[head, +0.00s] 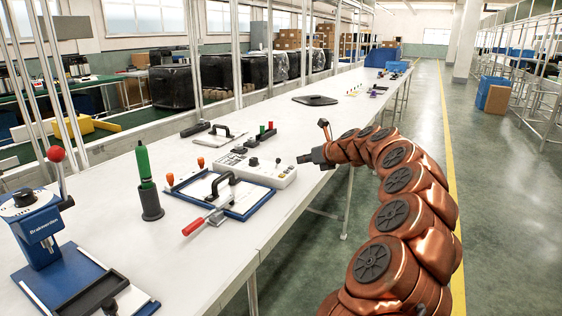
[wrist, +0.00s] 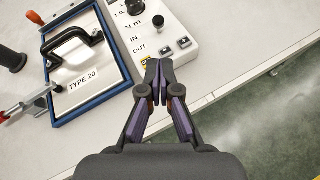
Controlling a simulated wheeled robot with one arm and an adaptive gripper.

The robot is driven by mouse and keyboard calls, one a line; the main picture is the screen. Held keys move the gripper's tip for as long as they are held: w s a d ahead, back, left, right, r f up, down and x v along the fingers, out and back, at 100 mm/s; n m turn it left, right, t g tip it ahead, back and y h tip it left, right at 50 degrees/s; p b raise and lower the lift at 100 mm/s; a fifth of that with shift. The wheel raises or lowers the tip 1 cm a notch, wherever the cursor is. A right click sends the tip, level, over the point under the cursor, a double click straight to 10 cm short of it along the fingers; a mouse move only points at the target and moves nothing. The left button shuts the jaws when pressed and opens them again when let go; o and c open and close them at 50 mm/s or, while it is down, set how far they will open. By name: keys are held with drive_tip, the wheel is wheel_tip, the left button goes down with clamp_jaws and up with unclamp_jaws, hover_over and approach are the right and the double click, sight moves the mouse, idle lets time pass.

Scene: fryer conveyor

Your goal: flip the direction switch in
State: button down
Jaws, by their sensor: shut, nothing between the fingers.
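The white control box (head: 268,170) lies on the long table, with dark knobs and switches on its top. In the wrist view the box (wrist: 128,20) carries the printed words IN and OUT near its right end. I cannot tell which position the direction switch is in. My gripper (head: 303,159) is shut and empty at the box's right end. In the wrist view its fingertips (wrist: 159,64) overlap the box's edge; contact is unclear.
A blue-framed board (wrist: 106,97) marked TYPE 20, with a black handle, lies left of the box. The aisle floor at right is open.

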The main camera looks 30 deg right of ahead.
sight(285, 171)
drive_tip(key=shift+a, duration=0.1)
drive_tip(key=shift+b+x, duration=0.4)
drive_tip(key=shift+x, duration=4.55)
drive_tip(key=shift+r+p, duration=0.35)
drive_tip(key=shift+p, duration=0.65)
drive_tip(key=shift+w+f+p, duration=0.1)
drive_tip(key=shift+p, duration=0.2)
